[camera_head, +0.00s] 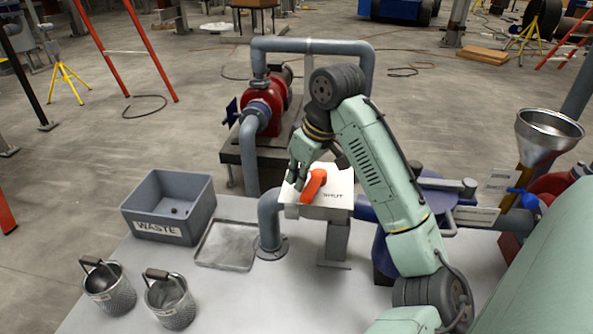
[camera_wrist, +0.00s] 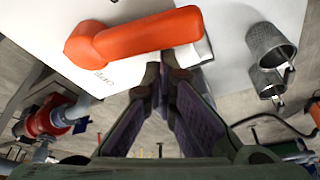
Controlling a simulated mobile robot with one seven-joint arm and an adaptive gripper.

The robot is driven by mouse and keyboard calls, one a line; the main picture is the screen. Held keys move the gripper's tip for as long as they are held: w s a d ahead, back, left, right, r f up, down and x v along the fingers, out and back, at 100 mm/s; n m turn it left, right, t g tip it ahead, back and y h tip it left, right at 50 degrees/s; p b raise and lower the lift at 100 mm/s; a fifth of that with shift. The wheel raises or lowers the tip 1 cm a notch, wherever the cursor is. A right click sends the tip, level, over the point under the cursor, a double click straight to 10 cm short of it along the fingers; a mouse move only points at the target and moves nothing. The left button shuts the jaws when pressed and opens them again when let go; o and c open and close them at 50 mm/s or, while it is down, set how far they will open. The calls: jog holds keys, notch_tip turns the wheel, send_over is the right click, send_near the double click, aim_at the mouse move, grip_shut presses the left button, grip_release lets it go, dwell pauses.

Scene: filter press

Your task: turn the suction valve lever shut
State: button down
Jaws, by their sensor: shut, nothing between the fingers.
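The orange-red suction valve lever (camera_head: 313,186) sits on a white plate (camera_head: 343,181) above a grey pedestal. The word SHUT is printed on the plate, to the right of the lever. In the wrist view the lever (camera_wrist: 150,35) crosses the upper middle, with its rounded hub at the left end and its bar running right. My gripper (camera_head: 293,181) is at the left side of the lever, pointing down. In the wrist view my gripper's fingertips (camera_wrist: 166,62) are together, right beside the bar's lower edge. I cannot tell whether they touch it. Other plate lettering is partly hidden.
A grey pipe (camera_head: 270,222) stands close left of the plate. A red pump (camera_head: 265,104) is behind. A grey WASTE bin (camera_head: 168,206), a shallow tray (camera_head: 228,246) and two metal baskets (camera_head: 108,288) are on the left. A funnel (camera_head: 548,132) stands at right.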

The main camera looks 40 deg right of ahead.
jog(key=shift+s+p, duration=0.6)
jog(key=shift+p, duration=0.1)
dwell(0.3)
